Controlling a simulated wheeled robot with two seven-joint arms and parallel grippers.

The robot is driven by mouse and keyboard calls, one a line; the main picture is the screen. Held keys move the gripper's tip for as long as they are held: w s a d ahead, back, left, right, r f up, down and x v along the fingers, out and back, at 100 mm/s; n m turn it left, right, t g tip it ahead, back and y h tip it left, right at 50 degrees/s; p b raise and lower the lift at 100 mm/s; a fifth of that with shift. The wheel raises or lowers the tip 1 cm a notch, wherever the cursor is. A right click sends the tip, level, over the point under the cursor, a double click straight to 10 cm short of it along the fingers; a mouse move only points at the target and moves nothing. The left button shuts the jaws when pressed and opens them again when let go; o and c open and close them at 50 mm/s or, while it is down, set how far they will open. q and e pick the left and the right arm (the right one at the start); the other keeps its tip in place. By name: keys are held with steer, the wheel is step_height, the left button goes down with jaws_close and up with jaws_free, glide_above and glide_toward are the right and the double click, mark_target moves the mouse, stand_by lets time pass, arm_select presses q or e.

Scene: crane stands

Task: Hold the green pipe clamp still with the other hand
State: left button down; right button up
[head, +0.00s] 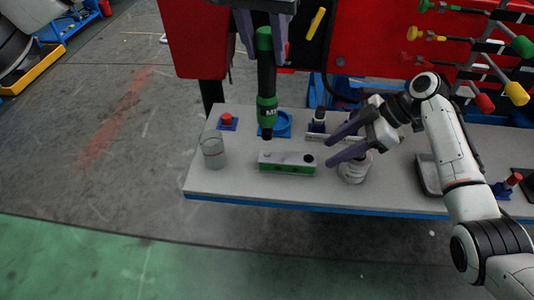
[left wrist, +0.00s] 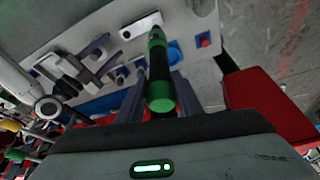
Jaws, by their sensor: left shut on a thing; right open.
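The green pipe clamp (head: 287,169) appears to be the low block with green sides, a grey top and a dark hole near its right end. It lies on the bench, and its light top also shows in the left wrist view (left wrist: 140,25). My left gripper (head: 263,38) is shut on a black-and-green tool (head: 266,75), held nearly upright with its tip above and behind the clamp's left end. The tool also shows in the left wrist view (left wrist: 158,75). My right gripper (head: 334,145) is open and empty, to the right of the clamp and apart from it.
On the grey bench (head: 230,180) stand a glass beaker (head: 212,153) at left, a red button (head: 227,120) and a blue round dish (head: 283,124) behind the clamp. A white can (head: 353,170) is close below my right gripper. The bench front before the clamp is clear.

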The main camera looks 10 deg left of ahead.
mark_target(315, 160)
steer(key=shift+x, duration=3.55)
steer(key=c, duration=1.1)
